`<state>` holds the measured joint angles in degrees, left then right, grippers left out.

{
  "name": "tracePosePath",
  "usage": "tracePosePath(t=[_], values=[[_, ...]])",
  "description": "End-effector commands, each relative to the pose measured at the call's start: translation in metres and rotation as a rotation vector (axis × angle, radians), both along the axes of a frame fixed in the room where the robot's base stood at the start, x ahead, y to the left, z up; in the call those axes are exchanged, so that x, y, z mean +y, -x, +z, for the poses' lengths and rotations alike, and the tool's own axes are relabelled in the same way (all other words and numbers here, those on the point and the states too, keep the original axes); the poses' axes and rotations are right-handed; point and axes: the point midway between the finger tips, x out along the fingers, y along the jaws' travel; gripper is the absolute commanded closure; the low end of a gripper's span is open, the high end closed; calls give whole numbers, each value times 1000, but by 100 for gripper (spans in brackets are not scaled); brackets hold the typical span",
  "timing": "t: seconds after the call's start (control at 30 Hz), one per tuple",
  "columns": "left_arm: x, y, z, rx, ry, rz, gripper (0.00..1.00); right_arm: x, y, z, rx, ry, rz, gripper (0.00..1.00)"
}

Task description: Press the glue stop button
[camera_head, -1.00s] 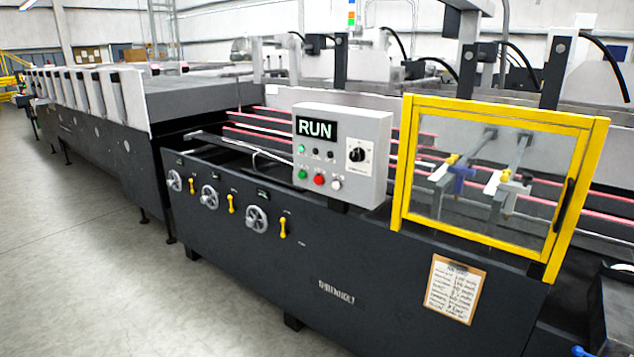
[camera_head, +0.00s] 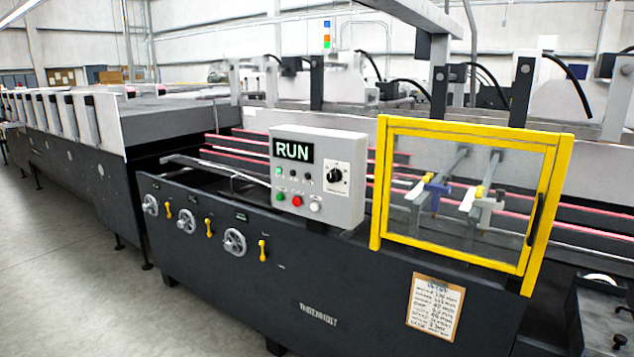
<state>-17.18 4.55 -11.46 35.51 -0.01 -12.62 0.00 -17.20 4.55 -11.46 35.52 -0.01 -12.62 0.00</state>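A light grey control box (camera_head: 343,206) stands on the front of the dark machine, near the middle of the head view. Its small screen (camera_head: 292,150) reads RUN. A lower row on its face holds a green button (camera_head: 280,196), a red button (camera_head: 297,200) and a white button (camera_head: 315,206). A black rotary knob (camera_head: 335,175) sits at the upper right. Small lights or buttons lie under the screen. Their labels are too small to read, so I cannot tell which one is glue stop. Neither of my grippers is in view.
A yellow-framed clear guard (camera_head: 545,215) stands right of the box, with glue arms behind it. Handwheels (camera_head: 235,242) and yellow levers (camera_head: 262,250) line the front panel (camera_head: 230,285). A clipboard (camera_head: 435,306) hangs below the guard. The floor (camera_head: 65,290) at the left is clear.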

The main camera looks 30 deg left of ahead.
Motion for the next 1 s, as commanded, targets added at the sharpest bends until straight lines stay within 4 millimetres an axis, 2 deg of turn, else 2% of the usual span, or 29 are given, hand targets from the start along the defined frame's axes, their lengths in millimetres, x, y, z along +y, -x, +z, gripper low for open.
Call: tracePosePath(t=[0.03,0.1,1.0], values=[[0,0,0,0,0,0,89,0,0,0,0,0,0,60],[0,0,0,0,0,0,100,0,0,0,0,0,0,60],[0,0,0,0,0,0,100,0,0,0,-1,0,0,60]])
